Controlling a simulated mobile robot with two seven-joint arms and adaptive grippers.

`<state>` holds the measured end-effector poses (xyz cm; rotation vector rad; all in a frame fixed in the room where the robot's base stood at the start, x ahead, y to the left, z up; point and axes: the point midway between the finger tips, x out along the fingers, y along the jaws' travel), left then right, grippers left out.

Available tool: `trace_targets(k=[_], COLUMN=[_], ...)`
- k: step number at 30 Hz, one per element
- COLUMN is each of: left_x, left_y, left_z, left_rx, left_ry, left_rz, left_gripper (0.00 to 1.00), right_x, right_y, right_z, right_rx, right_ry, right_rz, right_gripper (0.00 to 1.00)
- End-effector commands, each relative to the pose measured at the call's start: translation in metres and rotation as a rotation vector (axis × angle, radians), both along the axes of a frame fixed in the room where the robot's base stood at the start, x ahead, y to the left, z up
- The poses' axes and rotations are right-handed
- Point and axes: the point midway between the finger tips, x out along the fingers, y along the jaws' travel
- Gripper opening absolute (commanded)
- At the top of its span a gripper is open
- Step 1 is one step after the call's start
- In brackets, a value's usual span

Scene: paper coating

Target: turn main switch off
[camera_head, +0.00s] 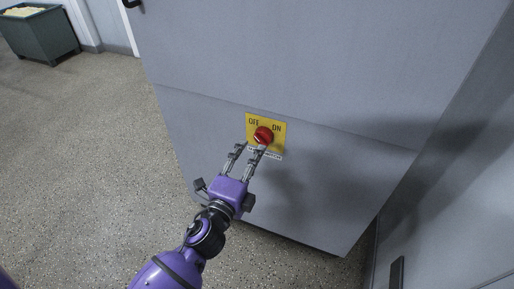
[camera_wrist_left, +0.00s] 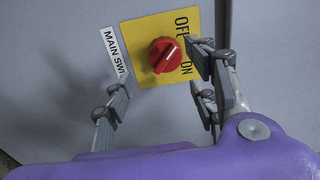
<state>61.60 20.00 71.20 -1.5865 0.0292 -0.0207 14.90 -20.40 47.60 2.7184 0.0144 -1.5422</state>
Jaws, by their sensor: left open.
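The main switch is a red round knob (camera_head: 263,135) on a yellow plate (camera_head: 280,128) marked OFF at left and ON at right, on the grey cabinet front. In the left wrist view the knob (camera_wrist_left: 166,55) carries a white line slanting towards the side with the OFF and ON words; I cannot tell which one it marks. My left gripper (camera_head: 252,149) is open just in front of the plate's lower part, its fingertips close to the knob. In the wrist view, the fingers (camera_wrist_left: 160,72) stand either side of the knob; contact is unclear. My right gripper is out of view.
The grey cabinet (camera_head: 300,50) fills the middle, with a white MAIN SWITCH label (camera_wrist_left: 115,52) beside the plate. A grey panel with a dark handle (camera_head: 397,272) stands at right. A green bin (camera_head: 40,35) is far left. The speckled floor (camera_head: 80,150) at left is clear.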

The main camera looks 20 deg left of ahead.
Motion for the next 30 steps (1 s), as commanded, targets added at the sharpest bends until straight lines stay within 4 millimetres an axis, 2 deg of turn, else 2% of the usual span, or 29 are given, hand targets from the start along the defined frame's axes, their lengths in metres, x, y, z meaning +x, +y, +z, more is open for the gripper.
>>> trace_targets(k=[3,9,14,30], left_x=[-0.025,-0.05,-0.055,-0.055], left_y=[0.001,0.002,0.002,0.004], left_z=[-0.001,-0.001,0.0,-0.001], left_rx=[-0.002,-0.001,0.0,-0.034], left_ry=[0.003,0.002,0.001,0.006], left_rz=[0.003,0.002,0.001,0.007], left_gripper=[0.52,0.52,0.52,0.52], right_x=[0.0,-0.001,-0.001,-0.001], right_y=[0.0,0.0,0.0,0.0], right_z=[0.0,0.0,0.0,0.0], right_rx=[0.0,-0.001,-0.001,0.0], right_ry=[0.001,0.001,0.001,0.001], right_rz=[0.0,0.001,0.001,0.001], right_gripper=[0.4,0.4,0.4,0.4])
